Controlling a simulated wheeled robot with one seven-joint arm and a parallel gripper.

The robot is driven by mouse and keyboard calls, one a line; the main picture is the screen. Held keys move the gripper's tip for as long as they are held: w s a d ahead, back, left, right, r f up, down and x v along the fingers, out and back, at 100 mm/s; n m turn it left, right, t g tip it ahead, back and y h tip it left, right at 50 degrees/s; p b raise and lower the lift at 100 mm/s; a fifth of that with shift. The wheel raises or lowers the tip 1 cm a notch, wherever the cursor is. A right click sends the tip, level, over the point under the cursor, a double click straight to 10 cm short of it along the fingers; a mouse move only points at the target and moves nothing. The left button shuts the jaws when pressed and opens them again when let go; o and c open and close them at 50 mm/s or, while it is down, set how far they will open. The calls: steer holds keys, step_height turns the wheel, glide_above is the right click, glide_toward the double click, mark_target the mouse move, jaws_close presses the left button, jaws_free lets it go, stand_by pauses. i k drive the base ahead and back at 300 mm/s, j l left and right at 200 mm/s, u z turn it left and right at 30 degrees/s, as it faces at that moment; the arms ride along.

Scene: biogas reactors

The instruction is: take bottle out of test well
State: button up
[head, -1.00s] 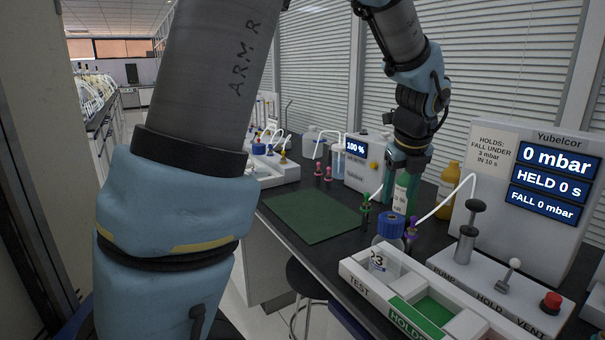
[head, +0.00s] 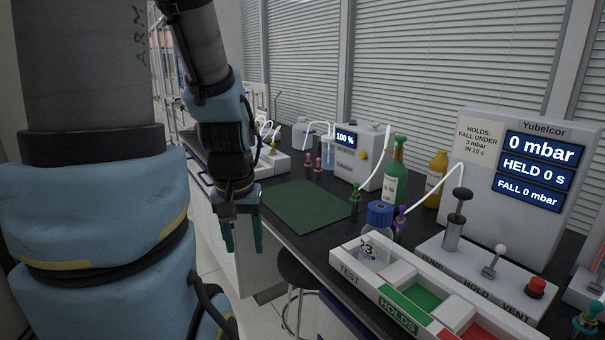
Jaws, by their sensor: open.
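The bottle (head: 377,236) has a blue cap and a label reading 23. It stands upright in the test well (head: 346,259), the compartment marked TEST at the left end of the white tray. The tray's front wall hides its lower part. My gripper (head: 242,238) hangs to the left of the bottle, well apart from it, past the bench's front edge. Its teal fingers point down, open, with nothing between them.
A green mat (head: 310,205) lies on the dark bench. A green bottle (head: 395,175) and a yellow bottle (head: 436,178) stand behind the tray. The Yubelcor unit (head: 520,200) with pump, lever and red button stands right. A stool (head: 296,268) is below the bench.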

mark_target(376, 245)
steer(key=i+j+z, duration=0.15)
steer(key=j, duration=0.35)
steer(key=i+j+z, duration=0.15)
steer(key=j, duration=0.35)
steer(key=i+j+z, duration=0.1)
steer(key=j, duration=0.45)
steer(key=i+j+z, duration=0.15)
steer(key=j, duration=0.35)
steer(key=i+z, duration=0.15)
steer(key=z, duration=1)
steer(key=i+j, duration=0.15)
steer(key=i, duration=0.15)
